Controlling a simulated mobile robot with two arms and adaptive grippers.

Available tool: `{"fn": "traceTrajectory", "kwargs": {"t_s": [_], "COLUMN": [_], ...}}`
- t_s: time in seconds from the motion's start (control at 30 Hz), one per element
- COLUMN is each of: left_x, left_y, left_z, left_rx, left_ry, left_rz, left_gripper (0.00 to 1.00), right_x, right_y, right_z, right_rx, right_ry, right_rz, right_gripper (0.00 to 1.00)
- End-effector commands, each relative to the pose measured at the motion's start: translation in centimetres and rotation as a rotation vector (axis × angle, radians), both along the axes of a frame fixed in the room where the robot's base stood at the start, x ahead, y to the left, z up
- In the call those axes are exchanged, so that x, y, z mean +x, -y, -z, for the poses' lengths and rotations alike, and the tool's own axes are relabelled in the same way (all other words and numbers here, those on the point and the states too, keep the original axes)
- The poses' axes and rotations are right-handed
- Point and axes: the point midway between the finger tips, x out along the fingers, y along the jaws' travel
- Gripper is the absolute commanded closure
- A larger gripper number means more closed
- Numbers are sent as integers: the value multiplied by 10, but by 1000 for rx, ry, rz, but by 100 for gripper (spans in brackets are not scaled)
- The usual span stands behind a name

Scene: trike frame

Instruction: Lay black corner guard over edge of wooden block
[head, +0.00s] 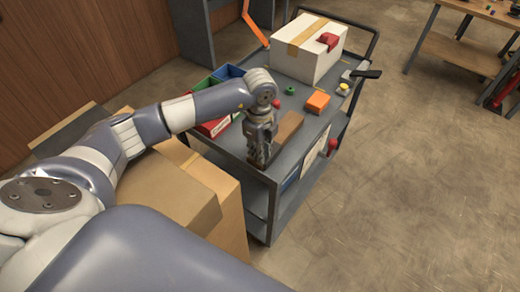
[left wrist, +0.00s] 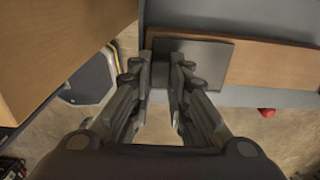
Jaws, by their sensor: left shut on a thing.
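The wooden block (head: 287,128) lies on the grey cart top, near its front left corner. It also shows in the left wrist view (left wrist: 275,66), running to the right. The black corner guard (left wrist: 212,60) is a dark flat piece that overlaps the block's near-left end in that view. I cannot tell whether it touches the block or hovers just above it. My left gripper (head: 258,160) points down at that end of the block. In the left wrist view its fingers (left wrist: 160,62) are shut on the guard's left part. My right gripper is not in view.
The grey cart (head: 232,142) also holds a white taped box (head: 305,62), an orange block (head: 318,102), a green ring (head: 290,90) and coloured bins (head: 228,72). Cardboard boxes (head: 165,190) stand close left of the cart, under my left arm. Floor to the right is clear.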

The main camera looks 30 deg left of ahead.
Motion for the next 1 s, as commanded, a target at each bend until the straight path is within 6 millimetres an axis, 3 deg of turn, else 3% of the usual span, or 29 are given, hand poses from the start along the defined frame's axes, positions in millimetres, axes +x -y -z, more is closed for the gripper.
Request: {"fn": "traceTrajectory", "kwargs": {"t_s": [0.03, 0.1, 0.13, 0.57, 1.0], "left_x": [0, 0, 0, 1, 0], "left_y": [0, 0, 0, 0, 0], "left_z": [0, 0, 0, -8, -94], "left_rx": [0, 0, 0, 0, -1], "left_ry": [0, 0, 0, 1, 4], "left_rz": [0, 0, 0, -1, 1], "left_gripper": [79, 64, 60, 60, 60], "right_x": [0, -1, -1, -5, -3], "right_y": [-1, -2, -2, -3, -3], "right_z": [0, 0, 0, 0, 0], "right_rx": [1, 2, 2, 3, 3], "right_ry": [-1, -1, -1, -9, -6], "right_rz": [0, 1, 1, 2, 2], "right_gripper": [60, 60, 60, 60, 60]}}
